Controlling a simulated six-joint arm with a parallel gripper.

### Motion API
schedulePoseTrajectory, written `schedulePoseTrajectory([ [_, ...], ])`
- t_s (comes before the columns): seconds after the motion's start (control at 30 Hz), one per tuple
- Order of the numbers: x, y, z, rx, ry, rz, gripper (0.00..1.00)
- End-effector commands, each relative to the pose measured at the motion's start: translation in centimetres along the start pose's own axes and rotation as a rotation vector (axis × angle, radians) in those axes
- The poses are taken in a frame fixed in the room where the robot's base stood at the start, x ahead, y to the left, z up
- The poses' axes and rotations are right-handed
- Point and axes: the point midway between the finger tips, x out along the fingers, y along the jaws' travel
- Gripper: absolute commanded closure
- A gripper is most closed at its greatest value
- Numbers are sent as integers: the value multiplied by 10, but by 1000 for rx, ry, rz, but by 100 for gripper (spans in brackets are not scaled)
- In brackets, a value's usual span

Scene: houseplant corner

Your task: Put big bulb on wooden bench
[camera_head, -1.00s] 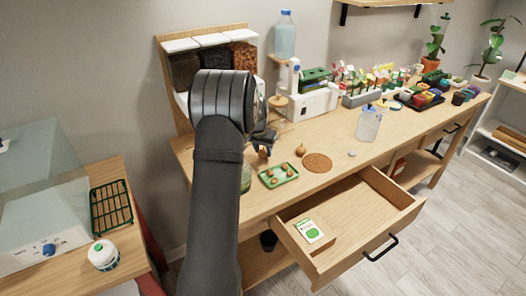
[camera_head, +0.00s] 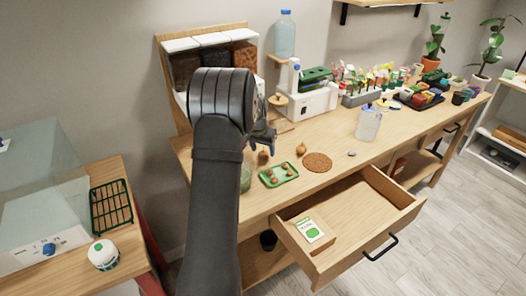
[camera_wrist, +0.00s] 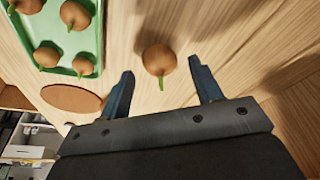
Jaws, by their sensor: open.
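The wooden bench (camera_head: 375,168) is a long light-wood table with an open drawer. Two brown bulbs stand loose on it: one bulb (camera_head: 301,150) near the cork mat, another bulb (camera_head: 263,156) farther left. A green tray (camera_head: 267,182) beside them holds several similar bulbs. My gripper (camera_head: 266,137) is above the bench, open and empty. In the wrist view, my gripper (camera_wrist: 160,85) has its fingers apart, with a loose bulb (camera_wrist: 158,60) showing between and beyond the fingertips, seemingly the one near the mat. I cannot tell for sure which bulb is the big one.
A round cork mat (camera_head: 317,162) lies right of the tray. A clear jug (camera_head: 369,124) stands farther right, and a white machine (camera_head: 308,102) behind. The open drawer (camera_head: 345,215) juts out in front with a seed packet (camera_head: 309,231) inside.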

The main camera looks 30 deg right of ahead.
Motion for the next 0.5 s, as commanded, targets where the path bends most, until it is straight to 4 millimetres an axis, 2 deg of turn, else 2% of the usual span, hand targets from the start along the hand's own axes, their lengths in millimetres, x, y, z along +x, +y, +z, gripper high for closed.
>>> schedulePoseTrajectory([
  [0.3,-69,0,-1,0,4,-2,41],
  [0.5,-98,0,0,0,2,-1,41],
])
